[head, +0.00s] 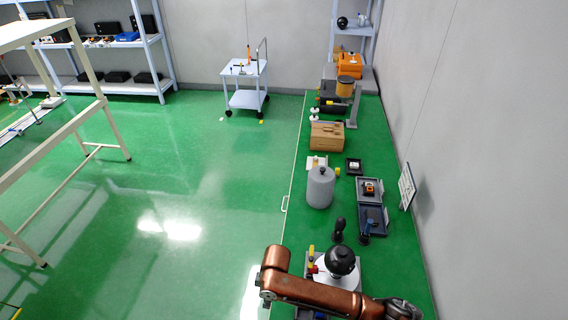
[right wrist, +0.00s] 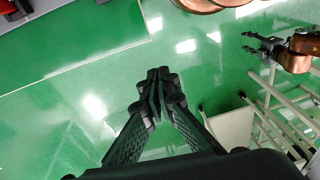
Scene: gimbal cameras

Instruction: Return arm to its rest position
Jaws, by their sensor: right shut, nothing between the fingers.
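My right arm (head: 315,292), copper-coloured, shows at the bottom of the head view, bent across the front of the green bench top. A dark end part lies at the lower right edge there, and its fingers cannot be made out. In the right wrist view my right gripper (right wrist: 158,88) is shut and empty, its black fingertips together above the glossy green floor. In the same view my left gripper (right wrist: 247,43) shows small at the upper right, on a copper arm, its two dark fingers apart and nothing seen between them.
A grey wall (head: 450,130) bounds the right. A white trolley (head: 246,85) stands on open green floor.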

